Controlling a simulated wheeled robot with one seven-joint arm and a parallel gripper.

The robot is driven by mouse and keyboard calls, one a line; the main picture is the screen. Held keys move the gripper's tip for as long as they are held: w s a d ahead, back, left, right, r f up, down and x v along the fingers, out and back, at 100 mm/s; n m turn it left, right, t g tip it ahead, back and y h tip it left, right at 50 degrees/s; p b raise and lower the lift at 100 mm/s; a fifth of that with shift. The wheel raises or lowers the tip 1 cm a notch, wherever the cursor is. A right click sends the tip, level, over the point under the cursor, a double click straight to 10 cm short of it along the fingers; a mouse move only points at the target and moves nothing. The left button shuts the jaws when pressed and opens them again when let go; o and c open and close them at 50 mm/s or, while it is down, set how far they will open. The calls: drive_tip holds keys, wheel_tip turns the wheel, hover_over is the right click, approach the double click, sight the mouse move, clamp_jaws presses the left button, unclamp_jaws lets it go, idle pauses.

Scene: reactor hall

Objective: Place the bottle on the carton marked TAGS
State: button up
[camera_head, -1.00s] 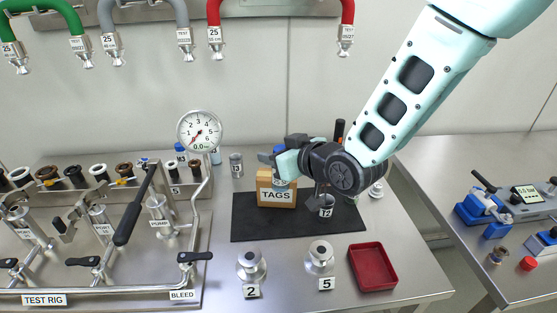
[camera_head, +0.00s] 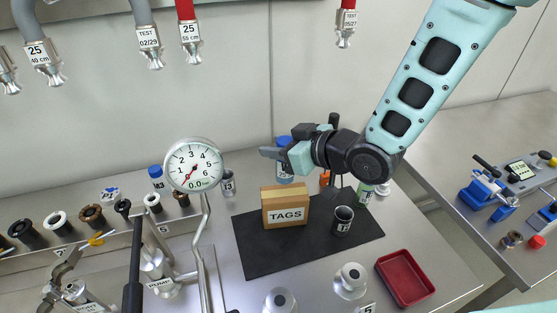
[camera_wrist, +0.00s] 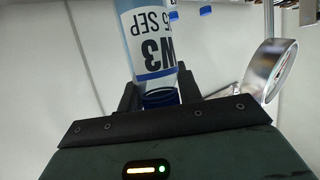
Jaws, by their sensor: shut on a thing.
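The carton marked TAGS (camera_head: 286,215) is a brown box standing on a black mat (camera_head: 265,258) in the head view. My gripper (camera_head: 277,154) is above and slightly behind it in the picture. It is shut on a clear bottle (camera_head: 285,170) with a blue cap, which is partly hidden by the gripper. The bottle looks upright, its lower end close to the carton's top back edge; whether they touch I cannot tell. In the wrist view the bottle (camera_wrist: 150,45) stands between the two fingers, its printed label upside down in the picture.
A dark cup (camera_head: 342,221) stands right of the carton, with a green-marked bottle (camera_head: 366,192) behind it. A red tray (camera_head: 405,278) lies front right. A pressure gauge (camera_head: 193,166) stands left. Another blue-capped bottle (camera_head: 157,177) is behind the gauge.

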sight(278, 162)
drive_tip(key=shift+f+p, duration=0.4)
drive_tip(key=shift+f, duration=1.7)
drive_tip(key=shift+f, duration=0.1)
drive_tip(key=shift+f, duration=0.15)
drive_tip(key=o, duration=1)
drive_tip(key=shift+r, duration=0.2)
